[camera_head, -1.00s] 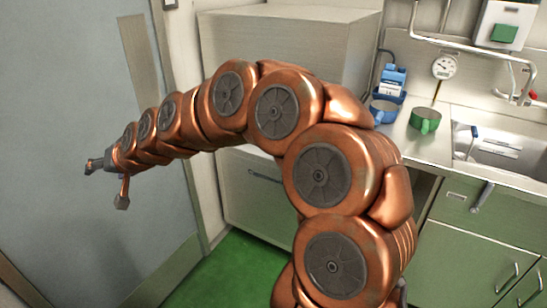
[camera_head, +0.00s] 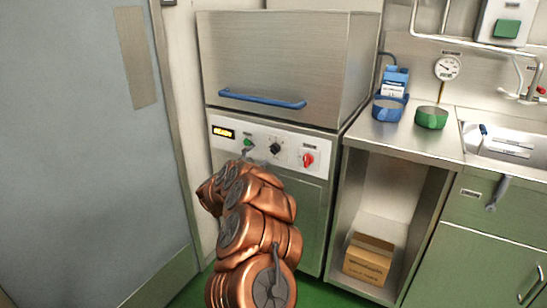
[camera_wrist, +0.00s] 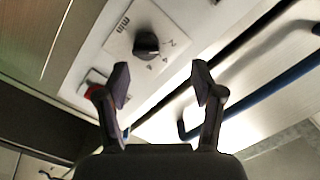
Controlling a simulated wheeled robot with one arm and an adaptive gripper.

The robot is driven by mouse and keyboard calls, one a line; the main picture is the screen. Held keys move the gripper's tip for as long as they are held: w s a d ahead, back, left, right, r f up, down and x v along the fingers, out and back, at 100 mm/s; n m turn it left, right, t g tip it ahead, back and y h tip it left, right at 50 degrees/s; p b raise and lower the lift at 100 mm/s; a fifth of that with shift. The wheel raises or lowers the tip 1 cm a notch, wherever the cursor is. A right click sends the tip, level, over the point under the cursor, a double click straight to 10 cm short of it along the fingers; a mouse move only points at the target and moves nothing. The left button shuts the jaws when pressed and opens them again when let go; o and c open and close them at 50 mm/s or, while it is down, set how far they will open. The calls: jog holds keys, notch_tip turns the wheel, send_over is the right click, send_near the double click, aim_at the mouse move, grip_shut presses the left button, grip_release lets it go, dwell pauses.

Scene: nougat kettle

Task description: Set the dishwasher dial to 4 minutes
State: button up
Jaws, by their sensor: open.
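The dishwasher's black dial (camera_head: 275,149) sits on the pale control panel (camera_head: 228,146) below the hood, between a green button (camera_head: 248,142) and a red switch (camera_head: 308,159). In the wrist view the dial (camera_wrist: 147,45) shows close up on a white plate marked "min" with small numbers beside it. I cannot tell which number it points to. My gripper (camera_head: 257,155) is in front of the panel, low and left of the dial in the head view. In the wrist view its two fingers (camera_wrist: 161,82) are apart with nothing between them, and the dial shows beyond their tips.
A blue hood handle (camera_head: 262,100) runs above the panel and shows in the wrist view (camera_wrist: 265,93). A lit display (camera_head: 223,132) is at the panel's left. A grey door (camera_head: 80,150) stands left. A counter (camera_head: 400,140) with blue and green mugs is right.

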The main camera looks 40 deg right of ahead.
aim_at(273, 151)
jog(key=d, duration=0.2)
jog(key=s+d, duration=0.1)
jog(key=shift+d+f+m+g, duration=0.2)
jog(key=shift+f+m+g, duration=0.1)
jog(key=shift+f+g, duration=0.1)
jog(key=shift+r+x, duration=0.2)
jog(key=shift+x, duration=2.65)
jog(key=c, duration=1.1)
jog(key=shift+b, duration=0.35)
